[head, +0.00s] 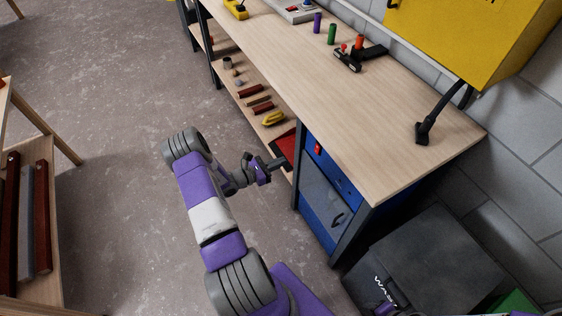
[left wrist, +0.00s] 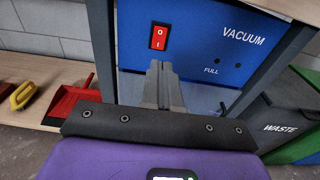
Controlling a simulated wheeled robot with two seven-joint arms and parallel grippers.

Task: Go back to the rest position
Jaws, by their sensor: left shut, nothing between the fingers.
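My left gripper (head: 283,162) reaches out over the grey floor beside the workbench, in front of the lower shelf and near the blue vacuum unit. In the left wrist view its fingers (left wrist: 160,84) are shut with nothing between them, pointing at the blue vacuum panel (left wrist: 215,50) just below and right of the red switch (left wrist: 159,37). I cannot tell whether the fingertips touch the panel. My right gripper cannot be made out; only a small purple part shows at the bottom edge of the head view.
The workbench (head: 340,120) carries tools and coloured cylinders. Its lower shelf holds painted battens (head: 261,103), a yellow object (head: 274,119) and a red dustpan (head: 286,148). A dark waste bin (head: 430,265) stands at the right. A wooden rack (head: 45,290) is at the left. Floor between is clear.

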